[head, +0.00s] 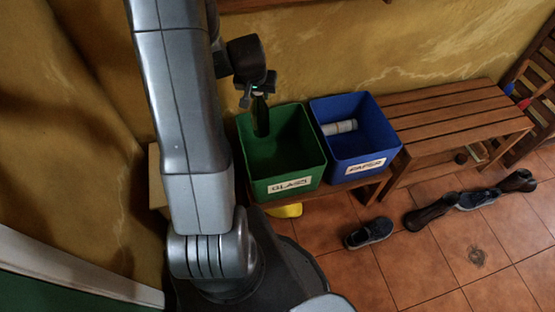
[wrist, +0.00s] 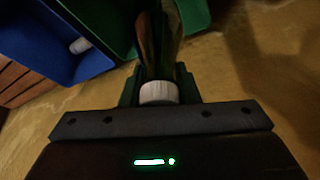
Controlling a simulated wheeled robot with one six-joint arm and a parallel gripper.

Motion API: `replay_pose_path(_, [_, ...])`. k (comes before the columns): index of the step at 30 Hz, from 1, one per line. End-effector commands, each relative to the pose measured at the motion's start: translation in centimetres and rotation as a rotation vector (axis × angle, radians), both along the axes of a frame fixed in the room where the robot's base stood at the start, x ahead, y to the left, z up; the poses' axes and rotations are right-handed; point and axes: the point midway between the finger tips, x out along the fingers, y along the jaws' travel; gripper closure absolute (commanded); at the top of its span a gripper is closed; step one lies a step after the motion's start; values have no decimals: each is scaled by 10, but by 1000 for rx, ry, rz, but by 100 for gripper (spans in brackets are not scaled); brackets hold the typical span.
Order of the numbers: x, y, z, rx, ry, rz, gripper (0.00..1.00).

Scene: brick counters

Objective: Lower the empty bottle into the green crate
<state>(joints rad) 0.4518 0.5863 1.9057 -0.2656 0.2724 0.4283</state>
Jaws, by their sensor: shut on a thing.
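The empty bottle (head: 261,118) is dark green and hangs upright from my gripper (head: 259,90), over the left part of the green crate. The green crate (head: 288,170) carries a label reading GLASS and looks empty apart from the bottle's lower part in front of its inner wall. In the wrist view the bottle (wrist: 170,40) shows its white cap (wrist: 158,92) between the fingers of my gripper (wrist: 158,88), which is shut on it. The green crate's edge (wrist: 192,14) shows beyond. I cannot tell how far the bottle's base is from the crate floor.
A blue crate (head: 373,150) labelled PAPER stands right beside the green one, with a pale roll (head: 340,127) inside. A slatted wooden bench (head: 450,115) is further right. Several shoes, one a dark shoe (head: 369,233), lie on the tiles. The yellow wall is close behind.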

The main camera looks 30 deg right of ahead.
Motion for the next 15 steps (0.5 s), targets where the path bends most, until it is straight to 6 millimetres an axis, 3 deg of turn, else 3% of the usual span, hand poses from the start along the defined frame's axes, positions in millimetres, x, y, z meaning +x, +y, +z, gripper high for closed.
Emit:
replay_pose_path(1, [0, 0, -10, 0, 0, 0, 100])
replay_pose_path(4, [0, 0, -16, 0, 0, 0, 100])
replay_pose_path(15, [0, 0, -16, -1, -1, 0, 100])
